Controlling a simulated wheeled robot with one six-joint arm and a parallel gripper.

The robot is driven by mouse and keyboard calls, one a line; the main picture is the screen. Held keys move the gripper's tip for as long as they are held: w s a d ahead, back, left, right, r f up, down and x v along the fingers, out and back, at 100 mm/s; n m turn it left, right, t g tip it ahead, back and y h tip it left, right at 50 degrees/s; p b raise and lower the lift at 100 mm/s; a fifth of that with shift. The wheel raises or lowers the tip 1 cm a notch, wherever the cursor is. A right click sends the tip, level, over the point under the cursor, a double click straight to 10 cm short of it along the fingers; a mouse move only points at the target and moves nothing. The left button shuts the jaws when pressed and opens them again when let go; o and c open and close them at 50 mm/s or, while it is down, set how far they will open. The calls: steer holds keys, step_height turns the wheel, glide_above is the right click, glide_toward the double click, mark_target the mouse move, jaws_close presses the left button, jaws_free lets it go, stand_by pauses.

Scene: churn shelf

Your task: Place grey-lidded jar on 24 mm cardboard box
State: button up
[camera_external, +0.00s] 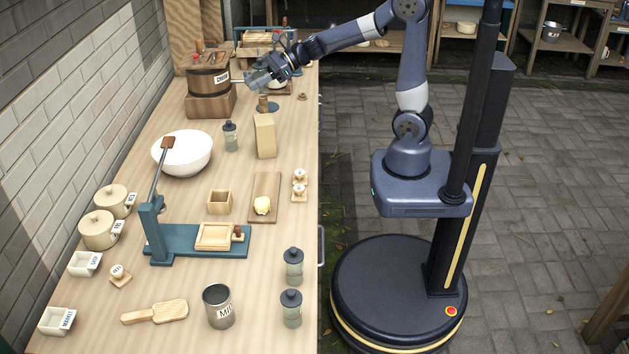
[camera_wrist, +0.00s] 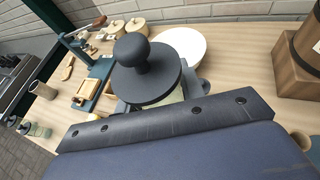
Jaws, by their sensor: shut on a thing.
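My gripper (camera_external: 262,78) is high over the far end of the table, near the churn. In the wrist view it is shut on a grey-lidded jar (camera_wrist: 147,72) with a round knob and a little pale green glass below the lid. The held jar is hard to make out in the external view. A tan upright box (camera_external: 265,138), which looks like cardboard, stands on the table nearer the camera than my gripper. No size can be read on it. Similar jars stand by the box (camera_external: 230,136) and at the near right edge (camera_external: 293,267) (camera_external: 291,309).
A wooden churn (camera_external: 208,92) stands left of my gripper; the wrist view shows it at right (camera_wrist: 300,62). A white bowl (camera_external: 182,154), a teal press (camera_external: 190,240), a board with butter (camera_external: 265,190) and a metal mug (camera_external: 218,306) occupy the table. A brick wall bounds the left.

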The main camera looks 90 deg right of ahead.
step_height(320, 180, down, 10)
steer(key=shift+r+b, duration=0.25)
steer(key=shift+b, duration=0.8)
steer(key=shift+f, duration=0.1)
steer(key=o, duration=1.1)
steer(key=shift+c, duration=0.2)
steer(key=shift+r, duration=0.2)
steer(key=v, duration=1.2)
